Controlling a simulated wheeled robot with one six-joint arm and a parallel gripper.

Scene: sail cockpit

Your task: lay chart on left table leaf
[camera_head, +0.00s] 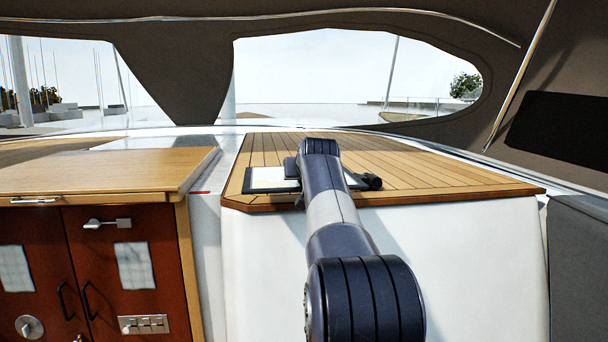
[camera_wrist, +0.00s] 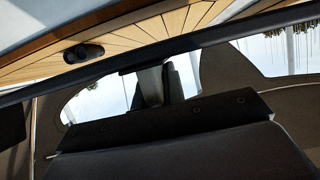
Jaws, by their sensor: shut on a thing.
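The chart (camera_head: 268,180) shows as a white sheet with a dark edge, left of my wrist and over the slatted wooden top. My gripper (camera_head: 298,172) is mostly hidden behind my own arm in the head view. In the wrist view my gripper (camera_wrist: 150,70) is shut on a thin dark edge that crosses the whole picture, apparently the chart seen edge-on. I cannot tell whether the chart touches the slats. The smooth wooden table top (camera_head: 100,168) stands at the left, with nothing on it; I cannot tell its leaves apart.
A dark object (camera_head: 372,182) lies on the slatted top (camera_head: 440,175), right of my wrist; it seems to be the two-holed dark thing (camera_wrist: 83,53). A cabinet (camera_head: 110,265) with door handles is under the table top. A narrow pale gap separates the two tops.

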